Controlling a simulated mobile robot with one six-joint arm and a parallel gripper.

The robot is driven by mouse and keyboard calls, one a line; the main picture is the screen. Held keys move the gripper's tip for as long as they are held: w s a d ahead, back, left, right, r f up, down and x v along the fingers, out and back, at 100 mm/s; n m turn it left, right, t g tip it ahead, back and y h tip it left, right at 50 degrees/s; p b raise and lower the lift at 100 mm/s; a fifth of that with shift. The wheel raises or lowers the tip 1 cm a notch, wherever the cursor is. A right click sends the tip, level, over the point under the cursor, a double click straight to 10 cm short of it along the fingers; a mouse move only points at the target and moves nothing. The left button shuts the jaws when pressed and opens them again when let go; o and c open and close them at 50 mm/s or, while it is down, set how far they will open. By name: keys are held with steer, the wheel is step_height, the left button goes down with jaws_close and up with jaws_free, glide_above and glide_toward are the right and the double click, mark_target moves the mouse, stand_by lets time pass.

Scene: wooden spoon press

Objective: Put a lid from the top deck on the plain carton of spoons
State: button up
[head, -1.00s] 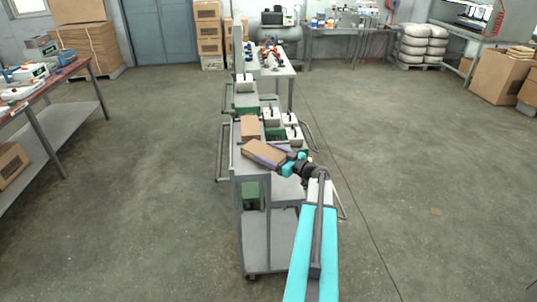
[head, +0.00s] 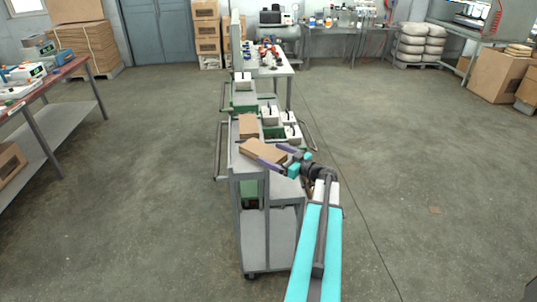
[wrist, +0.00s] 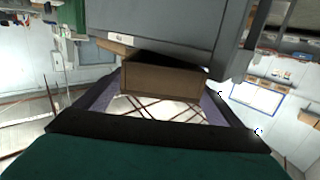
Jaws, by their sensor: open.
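A plain brown carton (head: 262,149) sits at the near end of the grey cart's top deck, turned at an angle, with a flat brown top. I cannot tell whether that top is a separate lid. My gripper (head: 270,154) is open, its purple fingers reaching around the carton's right end, one on each side. In the wrist view the carton (wrist: 163,80) lies between and beyond the fingers (wrist: 158,103), with floor showing between it and the palm. A second brown carton or lid stack (head: 248,125) stands just behind it on the deck. Spoons are not visible.
The grey cart (head: 234,180) has lower shelves and side handles. White and green bins (head: 272,131) stand behind and right of the cartons. A workbench (head: 60,75) is at the left.

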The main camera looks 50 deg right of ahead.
steer(key=s+b, duration=0.1)
steer(key=s, duration=0.7)
steer(key=shift+s+d+r, duration=0.2)
steer(key=shift+s+d, duration=0.1)
steer(key=shift+d, duration=0.1)
